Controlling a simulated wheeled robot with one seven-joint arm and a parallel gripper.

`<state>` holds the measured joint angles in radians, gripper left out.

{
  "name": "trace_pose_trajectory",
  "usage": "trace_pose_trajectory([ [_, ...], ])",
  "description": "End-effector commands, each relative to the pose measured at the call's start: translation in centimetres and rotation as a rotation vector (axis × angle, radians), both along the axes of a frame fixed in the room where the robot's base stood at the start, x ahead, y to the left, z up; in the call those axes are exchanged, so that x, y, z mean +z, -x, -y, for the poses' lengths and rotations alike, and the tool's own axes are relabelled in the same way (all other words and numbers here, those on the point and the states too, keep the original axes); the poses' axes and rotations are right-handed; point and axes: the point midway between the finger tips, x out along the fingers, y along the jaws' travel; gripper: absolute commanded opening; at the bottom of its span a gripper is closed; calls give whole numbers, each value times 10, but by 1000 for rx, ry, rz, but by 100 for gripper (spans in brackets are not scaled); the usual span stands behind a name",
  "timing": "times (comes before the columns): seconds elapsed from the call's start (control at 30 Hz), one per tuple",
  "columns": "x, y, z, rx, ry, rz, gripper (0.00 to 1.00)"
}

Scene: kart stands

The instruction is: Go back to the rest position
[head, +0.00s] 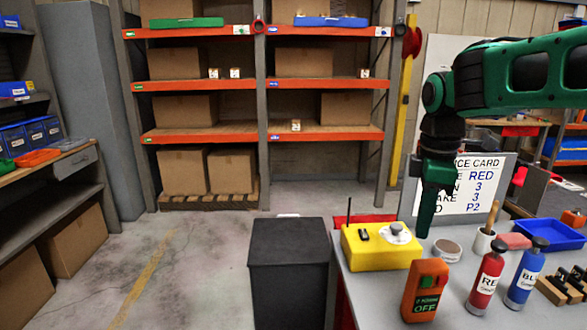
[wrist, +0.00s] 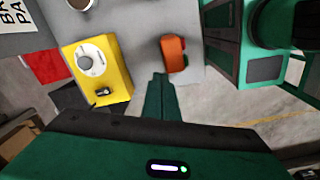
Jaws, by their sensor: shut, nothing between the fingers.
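My gripper (head: 427,205) hangs from my green arm on the right of the head view, fingers pointing down. It is shut and empty, above the grey table (head: 374,290) near the yellow box. In the wrist view its closed fingers (wrist: 160,82) show at the middle, over the table's edge, apart from the orange device and the yellow box. The yellow box (head: 380,248) with a dial also shows in the wrist view (wrist: 97,70). The orange device (head: 425,290) marked OFF stands at the table's front and shows in the wrist view (wrist: 174,54).
A red bottle (head: 486,280), a blue bottle (head: 526,273), a cup (head: 483,241) and a blue tray (head: 548,234) stand right on the table. A white card (head: 470,205) stands behind my gripper. A dark bin (head: 289,270) stands left of the table. Floor further left is clear.

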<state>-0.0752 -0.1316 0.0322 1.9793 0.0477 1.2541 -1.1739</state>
Motion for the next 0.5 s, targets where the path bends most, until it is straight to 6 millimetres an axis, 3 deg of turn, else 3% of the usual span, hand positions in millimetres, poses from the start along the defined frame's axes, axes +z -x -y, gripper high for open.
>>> trace_pose_trajectory([
  [0.27, -27, 54, 61, -479, -3, -1, 0],
  [0.5, -75, 149, 124, -1188, -20, -5, 0],
])
